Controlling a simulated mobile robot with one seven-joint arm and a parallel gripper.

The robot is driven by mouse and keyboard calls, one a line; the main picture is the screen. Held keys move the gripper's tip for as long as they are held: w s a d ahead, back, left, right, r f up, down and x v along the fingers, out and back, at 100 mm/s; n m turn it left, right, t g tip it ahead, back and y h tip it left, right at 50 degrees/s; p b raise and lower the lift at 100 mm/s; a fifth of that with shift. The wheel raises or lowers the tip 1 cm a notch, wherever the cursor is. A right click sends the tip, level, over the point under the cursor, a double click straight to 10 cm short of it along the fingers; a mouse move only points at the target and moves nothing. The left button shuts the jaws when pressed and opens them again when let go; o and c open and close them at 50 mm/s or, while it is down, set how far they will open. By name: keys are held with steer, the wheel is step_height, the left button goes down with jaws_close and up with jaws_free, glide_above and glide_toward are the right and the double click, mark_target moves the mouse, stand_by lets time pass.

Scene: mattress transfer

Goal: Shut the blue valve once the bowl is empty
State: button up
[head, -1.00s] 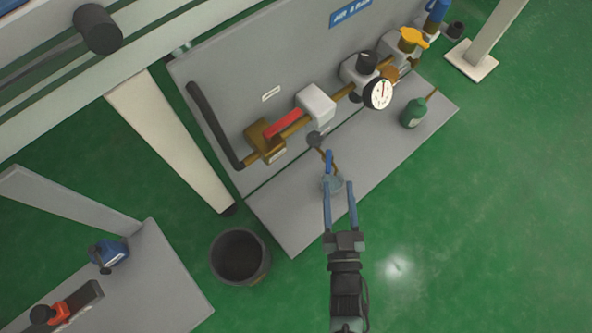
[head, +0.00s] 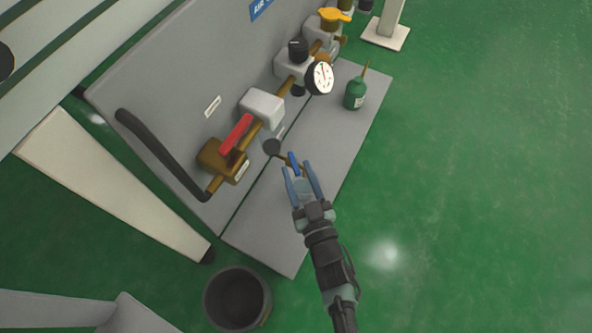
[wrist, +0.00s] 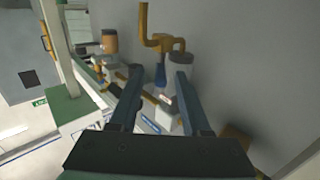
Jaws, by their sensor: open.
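A small blue valve handle (head: 293,163) sits at the low brass fitting in front of the panel. My gripper (head: 296,169) is open, its two blue-grey fingers reaching either side of the handle in the picture; contact cannot be told. A pale, see-through bowl-like part (head: 303,187) shows between the fingers, partly hidden by them. Whether liquid is in it cannot be told. In the wrist view, my open gripper (wrist: 158,74) has a blue piece (wrist: 160,77) between its fingers, beneath a brass pipe; it appears to be the valve.
A grey panel and base (head: 265,225) carry a red-handled valve (head: 237,133), a dial gauge (head: 319,77) and a yellow-handled valve (head: 334,15). A green oil can (head: 355,94) stands on the base. A dark bucket (head: 237,299) is on the floor.

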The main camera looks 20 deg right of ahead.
steer(key=shift+w+d, duration=0.1)
steer(key=shift+w, duration=0.8)
steer(key=shift+c, duration=0.3)
jaws_close()
